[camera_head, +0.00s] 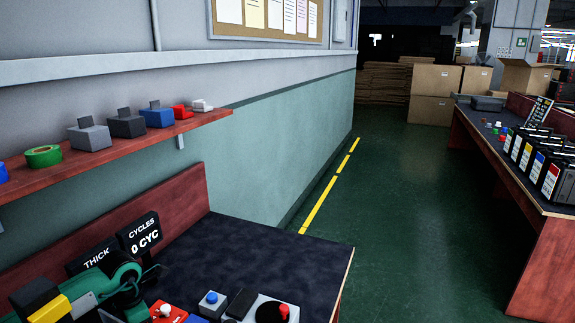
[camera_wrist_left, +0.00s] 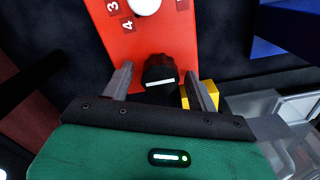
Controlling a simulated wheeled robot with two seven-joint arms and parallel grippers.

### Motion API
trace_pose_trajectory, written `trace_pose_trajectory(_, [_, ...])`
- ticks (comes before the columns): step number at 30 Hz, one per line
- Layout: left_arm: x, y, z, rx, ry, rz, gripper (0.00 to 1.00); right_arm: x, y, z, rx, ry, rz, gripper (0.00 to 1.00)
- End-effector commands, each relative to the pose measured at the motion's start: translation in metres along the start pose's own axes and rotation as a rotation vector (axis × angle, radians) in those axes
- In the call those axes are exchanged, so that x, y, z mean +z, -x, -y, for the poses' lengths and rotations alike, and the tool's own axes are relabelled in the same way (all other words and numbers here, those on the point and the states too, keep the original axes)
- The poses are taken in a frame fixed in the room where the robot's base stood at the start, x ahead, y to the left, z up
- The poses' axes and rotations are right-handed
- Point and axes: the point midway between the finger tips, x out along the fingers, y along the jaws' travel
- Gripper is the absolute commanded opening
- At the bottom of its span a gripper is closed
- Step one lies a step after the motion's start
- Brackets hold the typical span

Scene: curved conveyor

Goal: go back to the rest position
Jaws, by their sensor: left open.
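My left gripper (camera_wrist_left: 159,78) is open, its two grey fingers spread in the left wrist view. A black knob with a white line (camera_wrist_left: 158,74) on a red control box (camera_wrist_left: 160,38) appears between the fingertips; I cannot tell how close they are to it. A white knob (camera_wrist_left: 145,6) sits farther up the box, near labels 3 and 4. In the head view the green end of my left arm (camera_head: 118,278) is low at the left over the dark bench, beside the red box (camera_head: 166,317). My right gripper is not in view.
The bench (camera_head: 265,253) also holds a blue button box (camera_head: 211,304), a red-knobbed control (camera_head: 284,312) and signs reading "THICK" (camera_head: 97,257) and "0 CYC" (camera_head: 140,234). A red shelf (camera_head: 125,148) with small items runs along the wall. The bench's back right is clear.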

Motion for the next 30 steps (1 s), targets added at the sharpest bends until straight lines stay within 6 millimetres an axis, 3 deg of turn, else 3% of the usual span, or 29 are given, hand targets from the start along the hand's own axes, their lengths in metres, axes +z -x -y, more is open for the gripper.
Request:
trace_pose_trajectory(5, [0.000, 0.001, 0.000, -0.001, -0.141, -0.001, 0.59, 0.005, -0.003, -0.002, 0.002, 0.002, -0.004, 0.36])
trace_pose_trajectory(12, [0.000, 0.001, 0.000, -0.001, -0.331, 0.000, 0.59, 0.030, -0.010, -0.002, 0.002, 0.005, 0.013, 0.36])
trace_pose_trajectory(21, [0.000, 0.001, 0.000, 0.000, -0.551, -0.001, 0.59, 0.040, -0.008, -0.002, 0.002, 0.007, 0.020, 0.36])
trace_pose_trajectory(30, [0.000, 0.000, 0.000, 0.000, -0.657, -0.001, 0.59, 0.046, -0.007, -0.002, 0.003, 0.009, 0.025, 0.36])
